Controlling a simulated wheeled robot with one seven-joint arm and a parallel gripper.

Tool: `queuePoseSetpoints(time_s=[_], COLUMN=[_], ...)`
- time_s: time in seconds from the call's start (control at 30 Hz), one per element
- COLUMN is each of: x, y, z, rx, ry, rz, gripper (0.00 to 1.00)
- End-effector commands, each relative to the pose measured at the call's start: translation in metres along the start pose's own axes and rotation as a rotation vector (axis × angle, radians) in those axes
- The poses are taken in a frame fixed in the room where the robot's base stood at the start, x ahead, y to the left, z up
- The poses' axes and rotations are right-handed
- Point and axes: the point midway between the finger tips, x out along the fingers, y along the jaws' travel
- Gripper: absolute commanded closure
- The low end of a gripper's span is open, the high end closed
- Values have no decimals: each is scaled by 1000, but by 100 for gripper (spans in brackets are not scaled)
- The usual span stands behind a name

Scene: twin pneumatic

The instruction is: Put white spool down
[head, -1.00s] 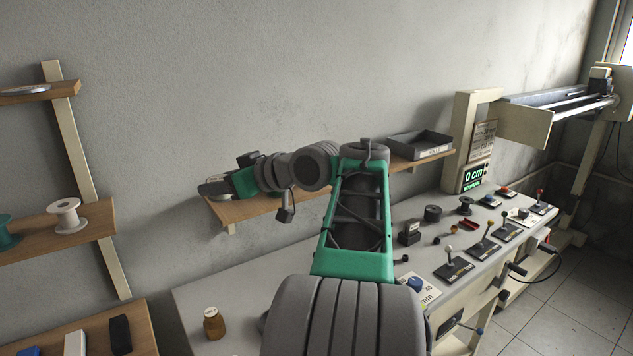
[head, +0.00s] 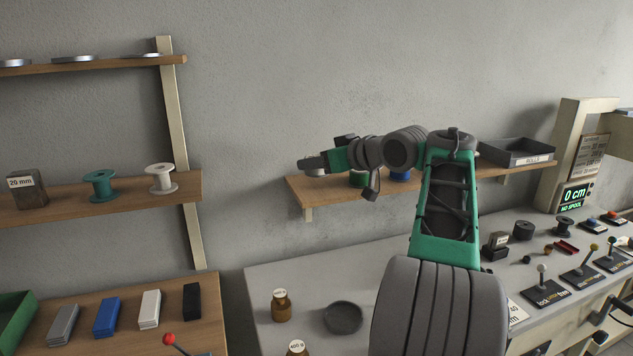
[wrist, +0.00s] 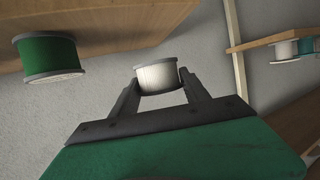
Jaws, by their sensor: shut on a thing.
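My gripper (wrist: 158,88) is shut on a white spool (wrist: 158,77) with grey flanges, one finger on each side of it. In the head view the gripper (head: 312,164) is at the left end of the middle wooden shelf (head: 340,203), and the held spool (head: 314,173) is mostly hidden behind it. I cannot tell whether the spool touches the shelf. Another white spool (head: 161,179) stands upright on the left shelf (head: 140,199); it also shows in the wrist view (wrist: 283,51).
A green spool (wrist: 47,57) and a blue spool (head: 400,174) are on the middle shelf, near a grey tray (head: 516,153). A teal spool (head: 100,185) and a 20 mm block (head: 26,189) share the left shelf. Below is a bench (head: 262,285) with jars and levers.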

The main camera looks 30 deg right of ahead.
Motion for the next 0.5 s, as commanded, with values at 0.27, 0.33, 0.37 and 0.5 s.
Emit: queuePoseSetpoints(time_s=[0.27,0.33,0.37,0.5], x=[25,28,28,28], y=[2,2,2,2], z=[26,36,38,38], rx=[2,0,-2,-3], ry=[0,1,2,2], rz=[-1,1,1,2], gripper=[93,93,93,93])
